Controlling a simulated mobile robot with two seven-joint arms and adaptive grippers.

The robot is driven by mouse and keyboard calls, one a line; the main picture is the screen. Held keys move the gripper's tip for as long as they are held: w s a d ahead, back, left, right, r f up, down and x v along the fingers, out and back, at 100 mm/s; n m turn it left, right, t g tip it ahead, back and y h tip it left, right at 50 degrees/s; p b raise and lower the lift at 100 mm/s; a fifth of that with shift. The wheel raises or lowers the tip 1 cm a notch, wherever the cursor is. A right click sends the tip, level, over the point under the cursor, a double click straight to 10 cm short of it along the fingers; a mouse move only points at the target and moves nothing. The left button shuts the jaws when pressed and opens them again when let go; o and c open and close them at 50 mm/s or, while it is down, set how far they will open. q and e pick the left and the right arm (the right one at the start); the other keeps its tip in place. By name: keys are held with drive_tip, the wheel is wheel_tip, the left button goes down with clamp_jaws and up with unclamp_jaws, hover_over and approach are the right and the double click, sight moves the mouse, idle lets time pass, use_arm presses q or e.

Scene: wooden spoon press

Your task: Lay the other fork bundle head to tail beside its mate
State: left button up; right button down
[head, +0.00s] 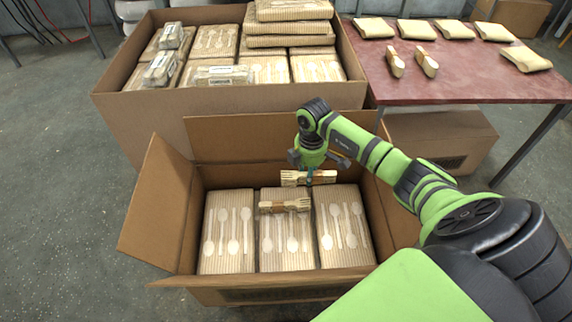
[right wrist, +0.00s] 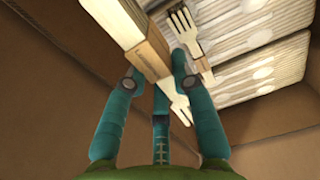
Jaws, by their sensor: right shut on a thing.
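My right gripper (head: 310,172) is shut on a fork bundle (head: 293,178) above the open carton. The held bundle, pale wood with a brown band, also shows between the teal fingers in the right wrist view (right wrist: 146,55). Its mate, the other fork bundle (head: 272,207), lies across the middle spoon pack in the carton. In the right wrist view the mate (right wrist: 189,38) is beyond the held bundle, apart from it. Their tines point opposite ways there. My left gripper is not in view.
The open carton (head: 150,215) has raised flaps and holds three corrugated spoon packs (head: 228,225). Behind it a larger carton (head: 140,110) is full of packs. A red table (head: 465,85) at the right carries several bundles.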

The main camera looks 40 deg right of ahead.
hover_over(286, 226)
wheel_tip(286, 226, down, 6)
drive_tip(key=shift+f+b, duration=0.2)
drive_tip(key=shift+b, duration=0.15)
drive_tip(key=shift+f, duration=0.25)
wheel_tip(286, 226, down, 3)
drive_tip(key=shift+f+b, duration=0.15)
drive_tip(key=shift+b, duration=0.6)
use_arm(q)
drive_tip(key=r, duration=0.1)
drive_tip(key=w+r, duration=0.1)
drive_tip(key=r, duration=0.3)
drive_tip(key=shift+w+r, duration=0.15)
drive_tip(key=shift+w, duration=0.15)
use_arm(e)
drive_tip(key=shift+f, duration=0.2)
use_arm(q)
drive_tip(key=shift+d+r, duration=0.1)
use_arm(e)
drive_tip(key=shift+f, duration=0.15)
drive_tip(key=c, duration=1)
unclamp_jaws()
drive_tip(key=shift+c, duration=0.2)
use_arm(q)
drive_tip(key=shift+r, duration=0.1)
